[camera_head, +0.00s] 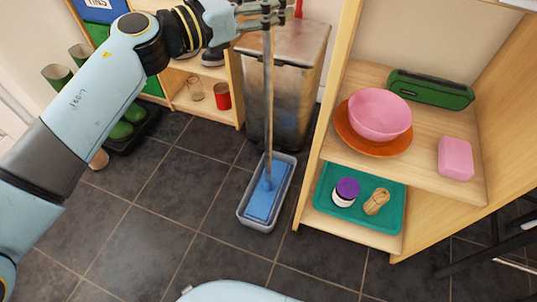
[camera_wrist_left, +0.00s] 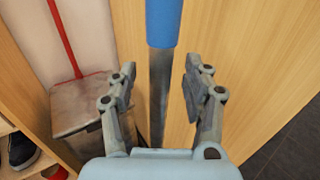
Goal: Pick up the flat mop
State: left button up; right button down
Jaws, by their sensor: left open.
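The flat mop stands upright, its blue flat head (camera_head: 264,203) in a grey tub (camera_head: 246,222) on the floor. Its long handle (camera_head: 268,110) rises to my left gripper (camera_head: 264,12) at the top of the head view. In the left wrist view the metal part of the handle (camera_wrist_left: 158,85) and its blue upper grip (camera_wrist_left: 164,22) show between and beyond the spread fingers of my left gripper (camera_wrist_left: 160,80). The fingers are open and I see no contact with the handle. My right gripper is not in view.
A metal bin (camera_head: 290,90) stands behind the tub. To the right, a wooden shelf (camera_head: 335,80) holds a pink bowl (camera_head: 380,113), a green case (camera_head: 430,90), a pink box (camera_head: 455,157) and a teal tray (camera_head: 390,222). The tiled floor (camera_head: 140,240) left of the tub is clear.

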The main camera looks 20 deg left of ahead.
pick_arm(q)
grip_shut()
dwell(0.8)
